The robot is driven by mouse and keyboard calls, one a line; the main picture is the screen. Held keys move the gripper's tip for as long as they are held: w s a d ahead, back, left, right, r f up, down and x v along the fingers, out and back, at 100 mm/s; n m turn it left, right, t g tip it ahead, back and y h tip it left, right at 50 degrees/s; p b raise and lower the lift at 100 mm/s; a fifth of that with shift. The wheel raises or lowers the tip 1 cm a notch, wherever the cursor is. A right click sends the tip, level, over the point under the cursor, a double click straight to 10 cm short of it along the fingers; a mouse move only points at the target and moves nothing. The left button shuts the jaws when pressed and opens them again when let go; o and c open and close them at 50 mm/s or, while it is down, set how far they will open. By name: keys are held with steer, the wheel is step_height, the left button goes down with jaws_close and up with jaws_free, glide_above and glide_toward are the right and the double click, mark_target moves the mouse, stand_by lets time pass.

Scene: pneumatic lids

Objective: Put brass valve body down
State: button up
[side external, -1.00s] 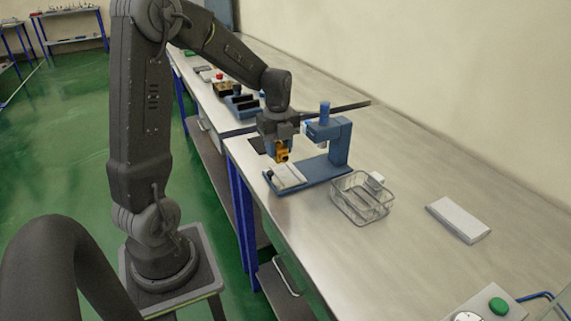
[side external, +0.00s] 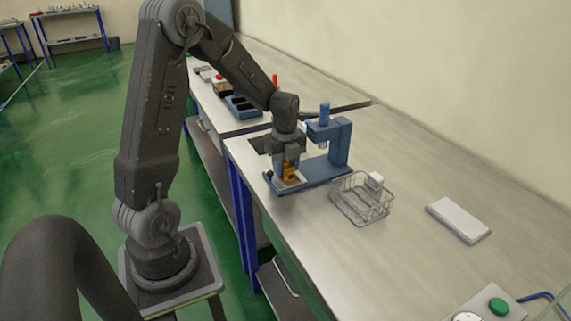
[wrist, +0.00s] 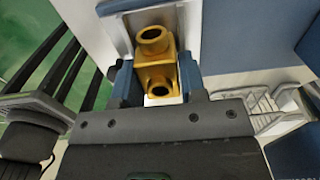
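The brass valve body (side external: 290,170) is a yellow-gold block with round ports. It also shows in the wrist view (wrist: 156,62), between the blue fingers of my gripper (wrist: 157,82). My gripper (side external: 287,168) points down and is shut on the valve body, over the light plate (side external: 292,184) at the front end of the blue press base. The valve body is at or just above that plate; I cannot tell whether they touch. In the wrist view part of the plate (wrist: 118,8) shows behind the valve body.
The blue press (side external: 338,148) with its column and overhanging head stands just right of my gripper. A wire basket (side external: 362,200) with a small white item stands in front of it. A white flat box (side external: 458,219) lies further right. Open bench lies between them.

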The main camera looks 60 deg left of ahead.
mark_target(285, 161)
steer(key=shift+o, duration=0.5)
steer(key=shift+r, duration=0.1)
step_height(285, 161, up, 11)
steer(key=s+d+r+n+t, duration=0.2)
steer(key=s+d+n, duration=0.5)
steer(key=d+n, duration=0.2)
steer(key=s+d+r+n+t, duration=0.3)
steer(key=s+d+n, duration=0.4)
steer(key=d+n, duration=0.2)
steer(key=shift+d+r+t, duration=0.25)
steer(key=shift+d+t, duration=0.05)
steer(key=shift+d, duration=0.65)
